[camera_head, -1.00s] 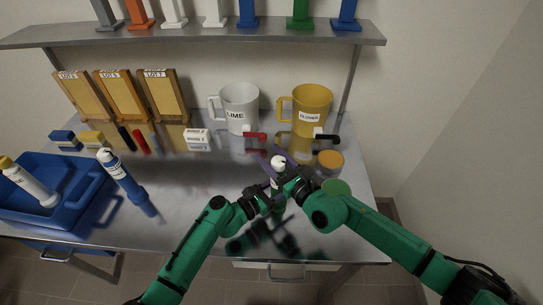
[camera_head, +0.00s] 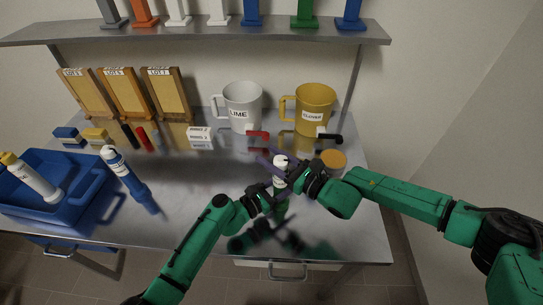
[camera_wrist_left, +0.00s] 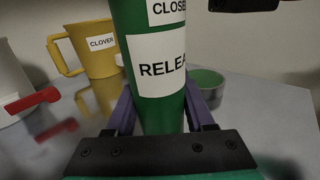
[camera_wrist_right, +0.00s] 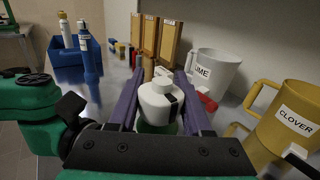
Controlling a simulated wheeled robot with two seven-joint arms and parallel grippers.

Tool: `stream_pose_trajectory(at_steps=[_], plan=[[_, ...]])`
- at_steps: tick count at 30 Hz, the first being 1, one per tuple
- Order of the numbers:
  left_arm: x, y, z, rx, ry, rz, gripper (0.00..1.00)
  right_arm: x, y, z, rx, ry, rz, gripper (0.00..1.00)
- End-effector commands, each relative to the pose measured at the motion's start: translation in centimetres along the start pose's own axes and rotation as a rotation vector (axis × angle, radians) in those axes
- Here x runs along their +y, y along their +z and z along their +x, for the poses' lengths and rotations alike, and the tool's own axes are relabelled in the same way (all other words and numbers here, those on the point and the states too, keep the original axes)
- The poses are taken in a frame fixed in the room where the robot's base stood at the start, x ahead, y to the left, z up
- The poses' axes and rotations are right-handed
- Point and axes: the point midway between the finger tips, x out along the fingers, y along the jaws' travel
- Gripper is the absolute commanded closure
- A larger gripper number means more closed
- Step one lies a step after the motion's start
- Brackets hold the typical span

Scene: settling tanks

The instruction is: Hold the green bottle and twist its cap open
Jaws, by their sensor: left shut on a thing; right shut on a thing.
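The green bottle (camera_wrist_left: 155,65) stands upright on the metal table, with white labels reading "CLOSE…" and "RELEA…", partly cut off. My left gripper (camera_wrist_left: 158,115) is shut around its body, one purple finger on each side. The white cap (camera_wrist_right: 158,102), with a dark stripe, tops the bottle. My right gripper (camera_wrist_right: 160,90) is shut on this cap, its purple fingers on either side. In the head view the cap (camera_head: 280,161) shows above my left gripper (camera_head: 277,190), and my right gripper (camera_head: 287,168) comes in from the right. Most of the bottle is hidden there.
Behind stand a white LIME jug (camera_head: 243,105) and a yellow CLOVER jug (camera_head: 315,108), with red (camera_head: 258,134) and black (camera_head: 328,137) handled things before them. An orange-topped tub (camera_head: 333,160) is close right. A blue-bodied bottle (camera_head: 127,175) and blue tray (camera_head: 75,205) are left.

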Motion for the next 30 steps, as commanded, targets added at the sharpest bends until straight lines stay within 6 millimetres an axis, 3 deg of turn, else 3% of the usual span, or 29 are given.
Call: stream_pose_trajectory(at_steps=[6, 7, 9, 20, 23, 30], plan=[[-0.1, -0.2, -0.1, 0.003, -0.002, 0.0, 1.0, -0.3, -0.1, -0.1, 0.002, -0.007, 0.0, 1.0], [-0.1, -0.2, -0.1, 0.003, -0.002, 0.0, 1.0, -0.3, -0.1, -0.1, 0.002, -0.008, -0.001, 0.39], [-0.1, -0.2, -0.1, 0.003, -0.001, 0.0, 1.0, -0.3, -0.1, -0.1, 0.002, -0.008, -0.001, 0.2], [0.0, -0.2, -0.1, 0.004, 0.001, 0.0, 1.0, -0.3, -0.1, -0.6, 0.003, -0.007, -0.001, 0.2], [0.0, -0.2, -0.1, 0.004, 0.001, 0.0, 1.0, -0.4, -0.1, -2.4, 0.003, -0.009, -0.002, 0.2], [0.1, -0.2, -0.1, 0.005, 0.002, 0.0, 1.0, -0.3, -0.1, -8.9, 0.005, -0.011, -0.001, 0.2]])
